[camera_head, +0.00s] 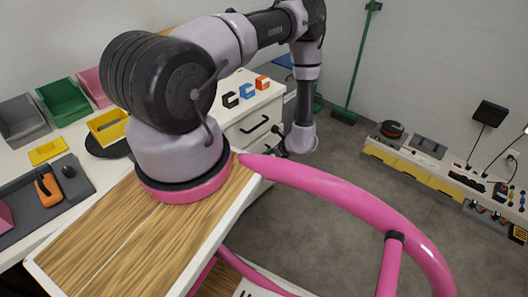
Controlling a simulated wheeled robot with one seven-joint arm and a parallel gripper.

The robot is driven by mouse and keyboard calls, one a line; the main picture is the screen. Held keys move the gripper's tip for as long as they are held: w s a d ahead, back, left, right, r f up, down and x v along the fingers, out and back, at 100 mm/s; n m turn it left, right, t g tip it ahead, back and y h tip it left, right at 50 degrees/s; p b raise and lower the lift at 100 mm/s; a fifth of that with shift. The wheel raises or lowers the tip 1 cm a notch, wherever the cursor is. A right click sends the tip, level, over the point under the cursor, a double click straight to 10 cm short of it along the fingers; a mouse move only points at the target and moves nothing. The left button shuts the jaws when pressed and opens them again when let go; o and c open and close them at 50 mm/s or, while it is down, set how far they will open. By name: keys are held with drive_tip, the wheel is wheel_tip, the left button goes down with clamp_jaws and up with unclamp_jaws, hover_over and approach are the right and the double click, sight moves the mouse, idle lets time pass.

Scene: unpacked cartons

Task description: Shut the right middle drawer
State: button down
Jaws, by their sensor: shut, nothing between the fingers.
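A white drawer cabinet (236,132) stands under the right end of the white worktop. One drawer front with a black bar handle (254,125) shows near its top. The lower fronts are mostly hidden behind my pink rail and wooden deck, so I cannot tell how far the right middle drawer stands out. My arm reaches over the worktop and hangs down to the right of the cabinet. My gripper (279,146) is shut and empty, close to the cabinet front and right of the handle. I cannot tell whether it touches a drawer.
Black, blue and orange clamp-like pieces (246,91) stand on the worktop above the drawers. Grey, green, pink and yellow bins (63,101) are at the left. A green broom (346,115) leans on the wall. A low bench (430,165) lines the right wall. The grey floor between is clear.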

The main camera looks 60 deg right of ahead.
sight(245, 149)
drive_tip(key=shift+w+d+f, duration=0.45)
drive_tip(key=shift+w+f, duration=0.6)
drive_tip(key=shift+w, duration=0.6)
drive_tip(key=shift+w+d+f, duration=0.4)
drive_tip(key=shift+w+f, duration=0.6)
drive_tip(key=shift+w, duration=0.7)
drive_tip(key=shift+w+d+f, duration=0.45)
drive_tip(key=shift+w+f, duration=0.6)
drive_tip(key=shift+w, duration=0.6)
drive_tip(key=shift+w+d, duration=0.15)
drive_tip(key=shift+w, duration=0.5)
drive_tip(key=shift+w+d, duration=0.15)
drive_tip(key=shift+w, duration=0.45)
